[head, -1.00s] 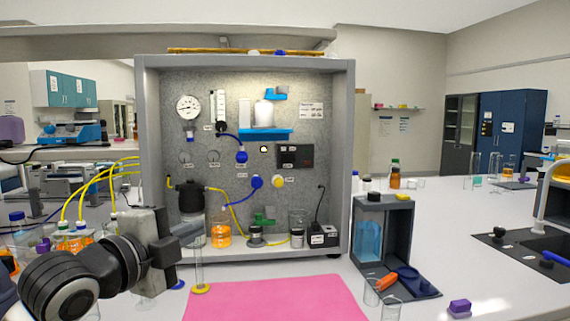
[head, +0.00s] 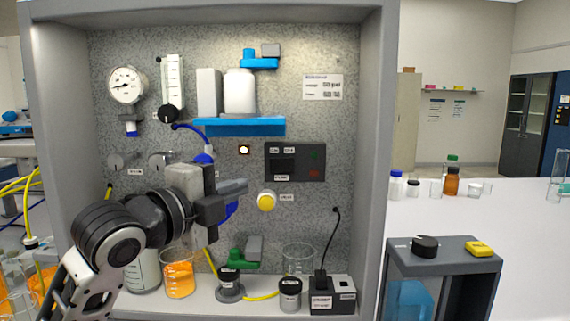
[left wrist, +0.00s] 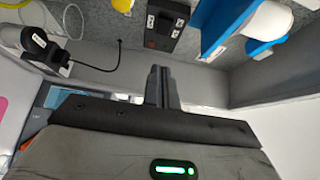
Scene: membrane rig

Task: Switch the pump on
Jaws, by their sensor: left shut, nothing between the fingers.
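A black switch panel (head: 313,162) is mounted on the speckled back board, with small white labels and a dark rocker area on its left side. It also shows at the top of the left wrist view (left wrist: 165,22). My left gripper (head: 243,187) is shut and empty, in front of the board. In the head view its fingertips are left of the panel and slightly lower. In the left wrist view the shut fingers (left wrist: 161,74) show below the panel, with a gap between. The panel's lettering and switch position are too small to read surely.
A yellow knob (head: 267,201) sits just below and right of my fingertips. A blue shelf (head: 240,127) with white containers is above. An orange beaker (head: 180,280), jars and a black plug box (head: 332,301) stand on the rig floor. The grey side wall (head: 374,190) bounds the right.

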